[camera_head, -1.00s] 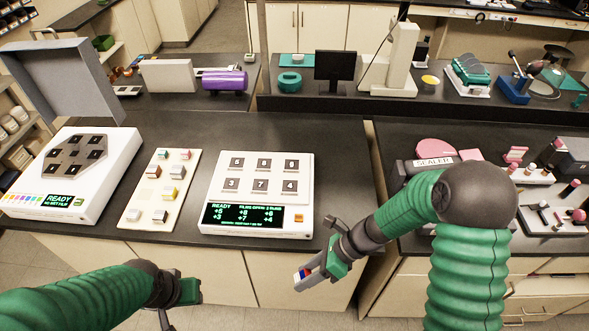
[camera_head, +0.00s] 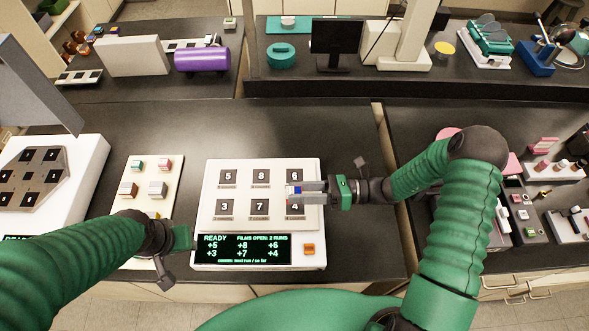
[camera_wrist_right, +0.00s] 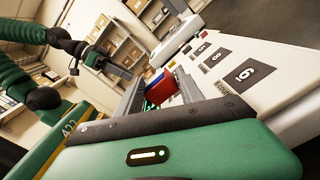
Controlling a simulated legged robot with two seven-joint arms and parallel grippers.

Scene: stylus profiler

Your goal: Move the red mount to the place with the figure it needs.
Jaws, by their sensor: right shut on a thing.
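The red mount, small with blue and white parts, is in my right gripper (camera_head: 297,191); its red face (camera_wrist_right: 159,85) shows between the fingers in the right wrist view. The gripper is shut on it, over the right part of the white profiler (camera_head: 212,222). The profiler has dark numbered places: 5, 8, 6 in the back row and 3, 7, 4 in front. The mount is near the 6 (camera_head: 294,175) and 4 (camera_head: 292,209) places, which are partly covered. The display (camera_head: 240,248) reads READY, FILMS OPEN: 2 RUNS, +5 +8 +6, +3 +7 +4. My left gripper (camera_head: 167,270) is low at left; its jaws are unclear.
A cream tray (camera_head: 138,149) with several small mounts lies left of the profiler, partly behind my left arm. A white device (camera_head: 88,165) with a dark hexagonal plate is farther left. An orange button (camera_head: 308,249) is on the profiler's front. The bench (camera_head: 350,135) behind it is clear.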

